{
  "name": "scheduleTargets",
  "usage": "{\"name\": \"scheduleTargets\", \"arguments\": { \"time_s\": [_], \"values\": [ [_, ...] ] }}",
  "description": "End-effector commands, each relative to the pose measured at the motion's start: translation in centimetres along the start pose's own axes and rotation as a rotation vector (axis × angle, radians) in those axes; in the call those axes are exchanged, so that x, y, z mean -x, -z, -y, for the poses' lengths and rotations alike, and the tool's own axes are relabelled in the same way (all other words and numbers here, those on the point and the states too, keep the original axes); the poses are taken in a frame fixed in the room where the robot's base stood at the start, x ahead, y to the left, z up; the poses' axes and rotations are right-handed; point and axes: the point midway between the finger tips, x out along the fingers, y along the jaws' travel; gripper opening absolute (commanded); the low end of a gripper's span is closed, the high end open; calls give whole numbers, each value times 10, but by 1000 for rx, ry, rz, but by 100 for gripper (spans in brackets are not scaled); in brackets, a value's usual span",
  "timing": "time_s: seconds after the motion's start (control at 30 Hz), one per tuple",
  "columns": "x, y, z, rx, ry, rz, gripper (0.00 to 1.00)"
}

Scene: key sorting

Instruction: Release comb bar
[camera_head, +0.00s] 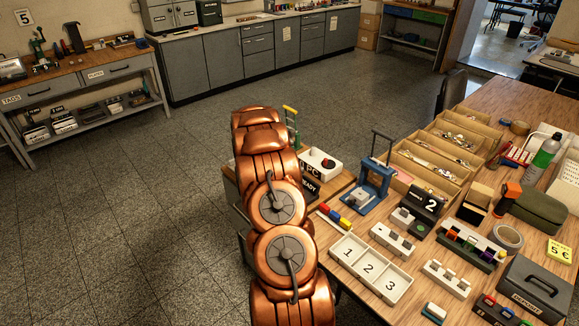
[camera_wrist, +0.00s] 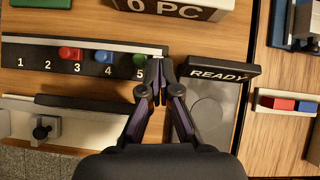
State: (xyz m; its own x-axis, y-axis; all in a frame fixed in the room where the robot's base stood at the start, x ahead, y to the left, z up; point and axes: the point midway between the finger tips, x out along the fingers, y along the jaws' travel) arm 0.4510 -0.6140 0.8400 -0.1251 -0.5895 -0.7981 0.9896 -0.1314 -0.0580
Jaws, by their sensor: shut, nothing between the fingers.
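In the wrist view a black numbered strip (camera_wrist: 33,63) carries a red knob (camera_wrist: 68,53), a blue knob (camera_wrist: 103,57) and a green knob (camera_wrist: 139,58). A long thin pale bar (camera_wrist: 80,42) runs along its far edge and could be the comb bar; I cannot tell for sure. My gripper (camera_wrist: 155,78) is shut and empty, with its fingertips at the strip's right end, beside the green knob. I cannot tell whether they touch the strip or bar. In the head view my arm hides the gripper and strip.
A black READY sign (camera_wrist: 222,72) stands close right of my fingers, beside a grey plate (camera_wrist: 207,112). A "0 PC" box (camera_wrist: 175,8) is beyond. A white block with a black knob (camera_wrist: 42,130) lies lower left. A numbered tray (camera_head: 371,268) sits on the crowded right table.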

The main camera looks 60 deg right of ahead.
Motion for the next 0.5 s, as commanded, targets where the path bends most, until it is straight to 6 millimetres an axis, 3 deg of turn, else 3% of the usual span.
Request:
{"name": "scheduleTargets", "arguments": {
  "time_s": [0.5],
  "values": [
    [11, -8, 1, 0, 1, -1, 0]
  ]
}}
